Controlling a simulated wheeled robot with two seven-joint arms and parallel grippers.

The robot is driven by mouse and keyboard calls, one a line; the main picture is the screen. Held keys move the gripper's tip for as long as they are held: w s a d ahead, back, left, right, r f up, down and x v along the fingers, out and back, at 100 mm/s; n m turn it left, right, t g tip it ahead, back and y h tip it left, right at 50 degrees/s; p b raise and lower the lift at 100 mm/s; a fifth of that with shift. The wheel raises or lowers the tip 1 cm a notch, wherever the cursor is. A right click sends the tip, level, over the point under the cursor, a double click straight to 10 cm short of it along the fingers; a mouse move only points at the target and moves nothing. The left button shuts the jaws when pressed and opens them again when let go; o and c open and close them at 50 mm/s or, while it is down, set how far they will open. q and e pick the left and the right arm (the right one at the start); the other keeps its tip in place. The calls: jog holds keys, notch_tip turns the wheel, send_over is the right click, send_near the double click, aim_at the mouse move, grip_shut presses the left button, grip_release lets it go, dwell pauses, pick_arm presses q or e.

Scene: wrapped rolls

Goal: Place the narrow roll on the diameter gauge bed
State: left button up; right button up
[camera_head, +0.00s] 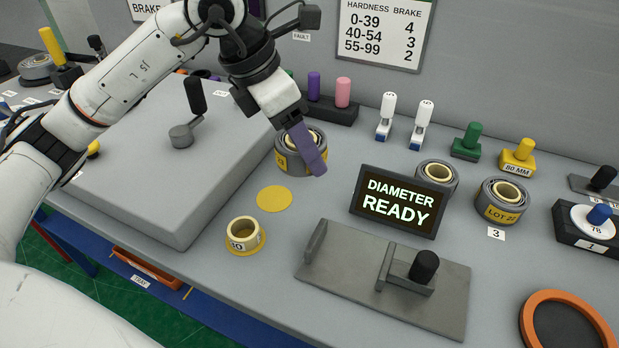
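The diameter gauge bed (345,285) is a grey plate with an upright end wall and a black-knobbed slide (424,268); no roll lies on it. A small cream roll (243,235) with a white label stands on a yellow disc and looks the narrowest. A wider grey roll (287,163) with a yellow label stands behind it, partly covered by my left gripper (316,170). The gripper's purple fingers point down beside or over that roll; contact and opening cannot be told. My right gripper is not in view.
The display (398,201) reads DIAMETER READY behind the bed. Grey rolls (437,176) and (502,202), the latter marked LOT 22, stand to its right. A bare yellow disc (274,199) lies left of the display. An orange-rimmed round tray (527,318) is at front right.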

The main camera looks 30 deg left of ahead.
pick_arm(q)
jog(key=s+d+r+m+g+h+b, duration=0.1)
jog(key=s+d+m, duration=0.1)
jog(key=s+d, duration=0.3)
jog(key=s+d+m+b, duration=0.1)
jog(key=s+d+m, duration=0.15)
jog(key=d, duration=0.45)
jog(key=f, duration=0.5)
jog(key=shift+s+d, duration=0.3)
jog(key=shift+s, duration=0.05)
jog(key=shift+f+b, duration=0.3)
jog(key=shift+f, duration=1.85)
jog(key=shift+f+b, duration=0.2)
jog(key=shift+b, duration=0.1)
jog(key=o, duration=1.2)
